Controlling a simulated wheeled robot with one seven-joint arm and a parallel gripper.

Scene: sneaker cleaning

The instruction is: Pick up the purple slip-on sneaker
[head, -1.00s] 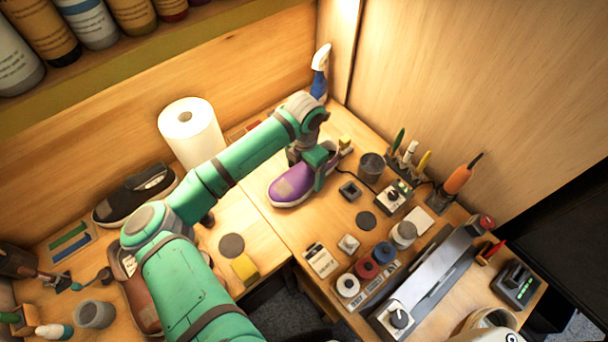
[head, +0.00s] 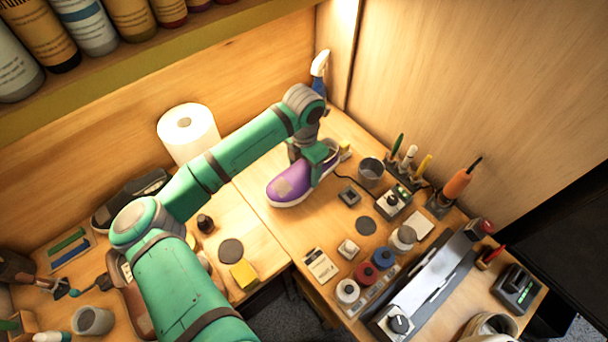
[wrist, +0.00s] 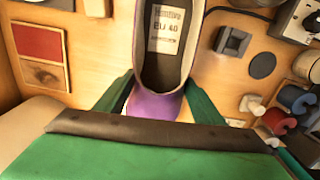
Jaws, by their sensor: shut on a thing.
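A paper towel roll (head: 188,134) stands left of my forearm, and a blue-and-white bottle (head: 320,72) stands behind the sneaker. A dark cup (head: 371,172), a small dark block (head: 349,195) and tool holders are to the right. A black sneaker (head: 115,208) sits at left, partly hidden by my arm.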

